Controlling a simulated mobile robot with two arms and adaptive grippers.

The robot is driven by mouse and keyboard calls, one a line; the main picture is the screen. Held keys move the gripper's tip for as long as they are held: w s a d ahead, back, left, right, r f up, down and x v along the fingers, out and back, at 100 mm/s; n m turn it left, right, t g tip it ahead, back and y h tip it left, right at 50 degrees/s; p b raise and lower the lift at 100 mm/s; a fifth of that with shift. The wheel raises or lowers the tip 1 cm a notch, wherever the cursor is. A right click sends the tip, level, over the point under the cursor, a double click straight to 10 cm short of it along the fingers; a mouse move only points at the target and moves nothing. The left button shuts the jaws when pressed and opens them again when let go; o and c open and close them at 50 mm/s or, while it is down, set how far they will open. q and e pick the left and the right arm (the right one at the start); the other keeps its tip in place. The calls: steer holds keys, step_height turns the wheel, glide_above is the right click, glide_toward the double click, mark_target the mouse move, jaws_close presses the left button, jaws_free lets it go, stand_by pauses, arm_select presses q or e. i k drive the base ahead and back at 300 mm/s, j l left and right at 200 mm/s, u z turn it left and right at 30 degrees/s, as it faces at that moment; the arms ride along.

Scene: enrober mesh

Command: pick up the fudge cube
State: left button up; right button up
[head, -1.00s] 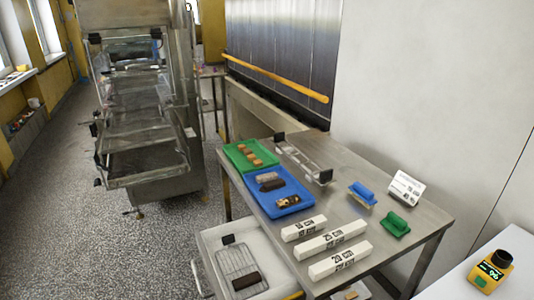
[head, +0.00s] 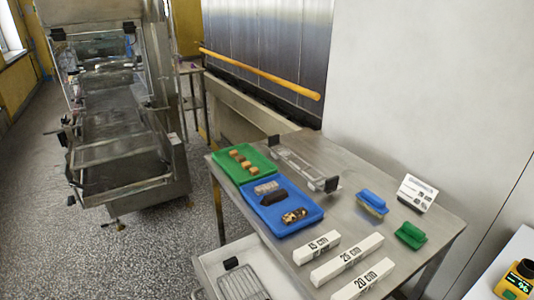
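Neither of my grippers is in the head view.
A blue tray (head: 303,203) with three bars lies in front of the green one. A clear rack (head: 295,165), three white labelled blocks (head: 346,258), blue and green brushes (head: 410,235) and a card (head: 416,192) share the table. A machine (head: 115,120) stands left.

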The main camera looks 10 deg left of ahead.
mark_target(240, 159)
steer(key=i+j+z, duration=0.1)
steer(key=j, duration=0.25)
steer(key=i+j+z, duration=0.1)
steer(key=i+j, duration=0.15)
steer(key=i+j+z, duration=0.1)
steer(key=j, duration=0.4)
steer(key=i+j+z, duration=0.1)
steer(key=j, duration=0.3)
steer(key=i+j+z, duration=0.1)
steer(key=j, duration=0.3)
steer(key=i+j+z, duration=0.1)
steer(key=j, duration=0.3)
steer(key=i, duration=0.1)
